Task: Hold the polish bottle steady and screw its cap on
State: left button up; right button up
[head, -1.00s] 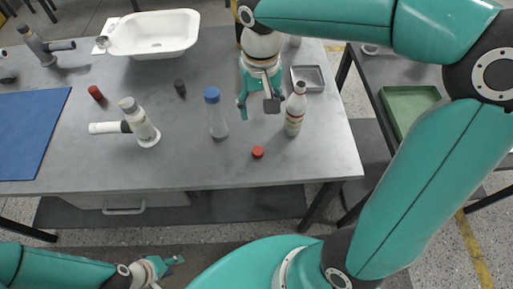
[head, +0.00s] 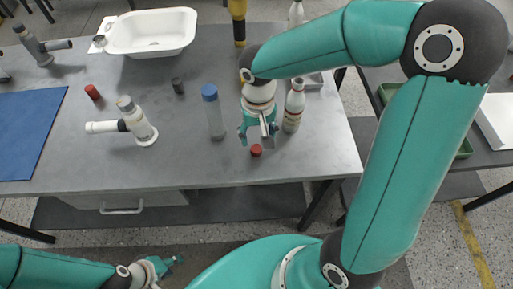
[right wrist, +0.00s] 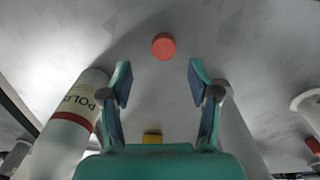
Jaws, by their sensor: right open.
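The polish bottle (head: 293,112), white with a red-banded label, stands upright at the right of the grey table. In the right wrist view the bottle (right wrist: 72,122) is to the left of the fingers, apart from them. The red cap (head: 256,150) lies on the table to the front left of the bottle; it also shows beyond the fingertips in the right wrist view (right wrist: 163,46). My right gripper (head: 258,136) is open and empty, pointing down just behind the cap. My left gripper (head: 170,263) is off the table's front edge, apart from the bottle; its jaw opening is too small to judge.
A blue-capped clear bottle (head: 214,115) stands left of my right gripper. A white pipe fitting (head: 138,125), a dark cap (head: 178,86) and another red cap (head: 92,92) are farther left. A white basin (head: 150,33) sits at the back. The table's front middle is clear.

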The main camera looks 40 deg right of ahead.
aim_at(256, 147)
jog(key=shift+w+a+f, duration=0.1)
jog(key=shift+a+f, duration=0.05)
jog(key=shift+f, duration=1.15)
jog(key=shift+a+f, duration=0.1)
jog(key=shift+f, duration=1.2)
jog(key=c, duration=0.8)
